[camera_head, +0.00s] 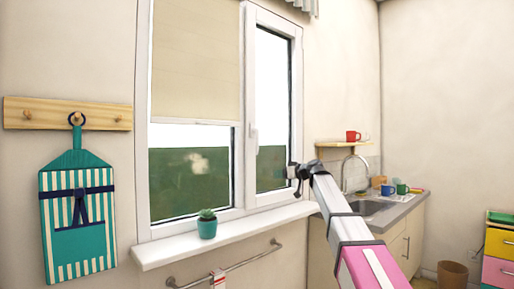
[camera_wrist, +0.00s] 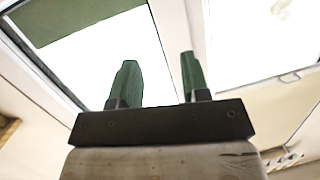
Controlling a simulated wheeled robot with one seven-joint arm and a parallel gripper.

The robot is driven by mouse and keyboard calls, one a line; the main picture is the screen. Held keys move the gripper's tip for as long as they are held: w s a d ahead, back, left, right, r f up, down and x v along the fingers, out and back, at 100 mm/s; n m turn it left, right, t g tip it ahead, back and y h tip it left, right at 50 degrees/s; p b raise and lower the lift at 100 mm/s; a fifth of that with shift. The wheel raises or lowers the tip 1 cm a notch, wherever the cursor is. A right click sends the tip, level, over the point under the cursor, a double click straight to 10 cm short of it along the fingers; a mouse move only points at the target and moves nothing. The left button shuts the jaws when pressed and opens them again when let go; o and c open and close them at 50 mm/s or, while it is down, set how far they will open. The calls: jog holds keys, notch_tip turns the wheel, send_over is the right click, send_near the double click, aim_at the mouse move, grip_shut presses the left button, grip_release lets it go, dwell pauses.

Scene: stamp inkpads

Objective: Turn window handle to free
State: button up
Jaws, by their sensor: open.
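The white window handle (camera_head: 254,139) is on the left stile of the narrow right sash (camera_head: 250,90) in the head view. Its lever looks roughly upright along the stile; which end is the pivot is too small to tell. My gripper (camera_head: 291,172) is lower and to the right of the handle, in front of the right sash's lower part. In the wrist view my gripper (camera_wrist: 157,65) has its two green-tipped fingers apart with nothing between them. The handle cannot be made out in the wrist view.
A white sill (camera_head: 165,252) with a potted plant (camera_head: 207,224) juts out below the window, above a towel rail (camera_head: 232,268). A roller blind (camera_head: 196,60) covers the left pane's top. A counter with a sink (camera_head: 370,207) stands right.

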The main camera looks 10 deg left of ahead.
aim_at(257, 146)
jog(key=a+r+n+y, duration=0.2)
jog(key=a+r, duration=0.1)
jog(key=r, duration=1)
jog(key=x, duration=1)
jog(key=shift+w+a+r, duration=0.2)
jog(key=shift+w+a, duration=0.05)
jog(key=shift+a, duration=0.05)
grip_shut()
